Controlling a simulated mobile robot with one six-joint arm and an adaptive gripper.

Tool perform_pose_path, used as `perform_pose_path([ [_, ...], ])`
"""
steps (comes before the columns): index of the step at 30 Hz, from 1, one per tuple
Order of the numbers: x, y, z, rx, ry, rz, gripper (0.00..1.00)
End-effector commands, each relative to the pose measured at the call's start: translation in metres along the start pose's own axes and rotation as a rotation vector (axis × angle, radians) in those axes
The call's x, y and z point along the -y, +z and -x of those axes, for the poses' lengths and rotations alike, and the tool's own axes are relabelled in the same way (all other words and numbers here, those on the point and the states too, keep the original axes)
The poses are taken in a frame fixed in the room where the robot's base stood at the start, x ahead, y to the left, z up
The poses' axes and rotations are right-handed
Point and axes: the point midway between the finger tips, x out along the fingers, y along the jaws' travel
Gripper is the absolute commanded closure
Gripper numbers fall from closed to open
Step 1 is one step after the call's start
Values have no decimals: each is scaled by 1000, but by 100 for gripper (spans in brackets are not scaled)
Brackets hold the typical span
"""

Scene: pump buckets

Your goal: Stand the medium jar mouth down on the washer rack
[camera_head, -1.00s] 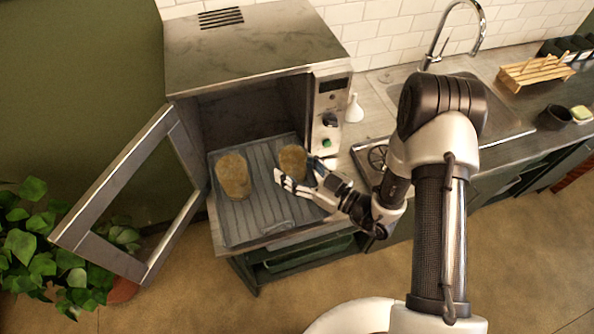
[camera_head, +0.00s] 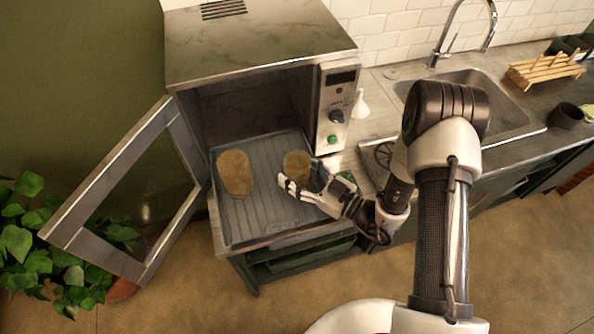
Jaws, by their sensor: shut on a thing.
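The washer rack (camera_head: 256,221) is a ribbed grey tray in the open machine. The medium jar (camera_head: 296,160), a tan rounded jar and the smaller of the two in view, is at the rack's right side. My gripper (camera_head: 300,178) is shut on it from the front right, with white fingers covering its lower part. The jar looks upright with a closed end up. Its lower edge is hidden, so I cannot tell whether it touches the rack. A larger tan jar (camera_head: 235,172) stands on the rack's left side, clear of my gripper.
The machine's door (camera_head: 75,228) hangs open at left. The control panel (camera_head: 336,112) stands close to the right of the held jar. A white funnel-like object (camera_head: 360,105) and a sink (camera_head: 500,98) are on the counter. The rack's front is bare.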

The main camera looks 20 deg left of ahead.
Motion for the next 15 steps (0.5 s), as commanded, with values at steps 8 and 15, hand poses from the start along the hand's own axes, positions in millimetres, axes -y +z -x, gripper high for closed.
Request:
perform_pose_path([
  [8, 0, 3, 0, -1, 0, 1, 38],
  [15, 0, 3, 0, 0, 0, 0, 22],
])
